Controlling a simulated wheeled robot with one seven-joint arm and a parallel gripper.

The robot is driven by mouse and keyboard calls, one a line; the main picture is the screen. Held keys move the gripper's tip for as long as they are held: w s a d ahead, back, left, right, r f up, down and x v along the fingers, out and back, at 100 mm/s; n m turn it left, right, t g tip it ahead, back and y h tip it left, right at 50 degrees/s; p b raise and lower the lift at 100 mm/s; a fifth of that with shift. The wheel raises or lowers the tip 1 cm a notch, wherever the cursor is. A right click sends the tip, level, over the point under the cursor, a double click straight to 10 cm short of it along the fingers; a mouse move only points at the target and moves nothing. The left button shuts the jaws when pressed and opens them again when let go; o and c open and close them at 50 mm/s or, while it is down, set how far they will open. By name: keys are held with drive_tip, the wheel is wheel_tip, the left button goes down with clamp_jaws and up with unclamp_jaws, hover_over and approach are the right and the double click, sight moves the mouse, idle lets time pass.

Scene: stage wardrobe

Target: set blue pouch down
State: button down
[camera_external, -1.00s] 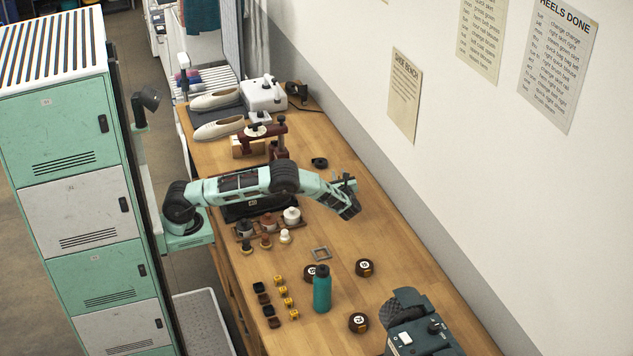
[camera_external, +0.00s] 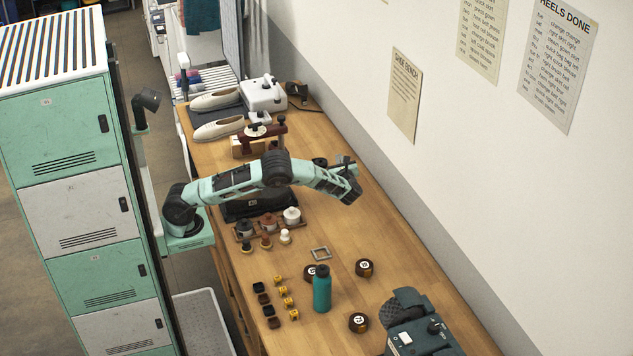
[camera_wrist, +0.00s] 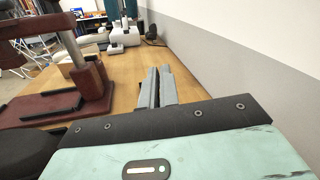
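I cannot make out a blue pouch in either view. My gripper (camera_external: 352,183) is held above the bench, right of the dark red clamp-like stand, at the end of my outstretched arm. In the wrist view its two grey fingers (camera_wrist: 159,72) lie side by side with hardly a gap, and nothing shows between them. They point along the bench toward the far end. The wooden bench top (camera_external: 350,235) is bare below and in front of the gripper.
A dark red stand (camera_wrist: 92,85) is left of the fingers in the wrist view. Jars in a rack (camera_external: 268,222), a teal bottle (camera_external: 321,290) and tape-like rolls (camera_external: 364,267) stand nearer on the bench. Pale shoes (camera_external: 217,130) lie at the far end. The wall is on the right.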

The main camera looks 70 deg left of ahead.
drive_tip(key=shift+m+t, duration=0.7)
drive_tip(key=shift+t, duration=0.1)
drive_tip(key=d, duration=0.1)
drive_tip(key=d+r+b, duration=0.1)
drive_tip(key=d+r, duration=0.1)
drive_tip(key=shift+w+d, duration=0.35)
drive_tip(key=d+m+t+h+b, duration=0.45)
drive_tip(key=d+m+t, duration=0.25)
drive_tip(key=d, duration=1.1)
drive_tip(key=shift+d+f, duration=0.2)
drive_tip(key=shift+f, duration=2.15)
drive_tip(key=shift+d+f, duration=0.15)
drive_tip(key=shift+f, duration=2.2)
drive_tip(key=shift+f, duration=0.1)
drive_tip(key=c, duration=1.6)
unclamp_jaws()
drive_tip(key=shift+c, duration=0.2)
